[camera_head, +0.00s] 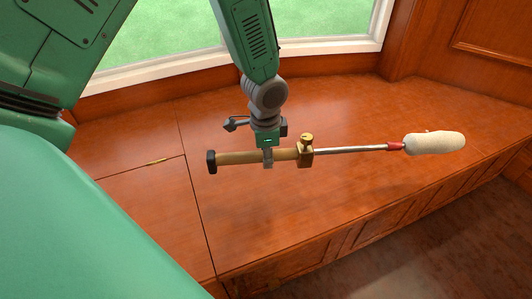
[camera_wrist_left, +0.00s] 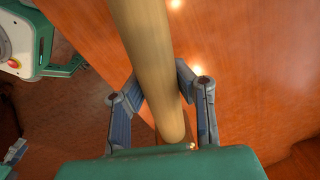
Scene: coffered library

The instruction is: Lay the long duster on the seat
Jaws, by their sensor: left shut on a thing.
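The long duster (camera_head: 345,150) has a tan wooden handle with a black end cap, a brass collar, a thin metal rod, a red ferrule and a white fluffy head. My left gripper (camera_head: 267,160) is shut on its handle, which also shows between the fingers in the left wrist view (camera_wrist_left: 150,60). The duster is roughly level over the wooden window seat (camera_head: 300,220), head to the right. I cannot tell how far it is above the seat. The left gripper's fingers (camera_wrist_left: 155,100) flank the handle.
A window with a white frame (camera_head: 160,72) stands behind the seat. A wood-panelled wall (camera_head: 490,35) rises at the right. The seat's front edge (camera_head: 370,212) drops to a dark wood floor (camera_head: 440,250). The seat top looks bare.

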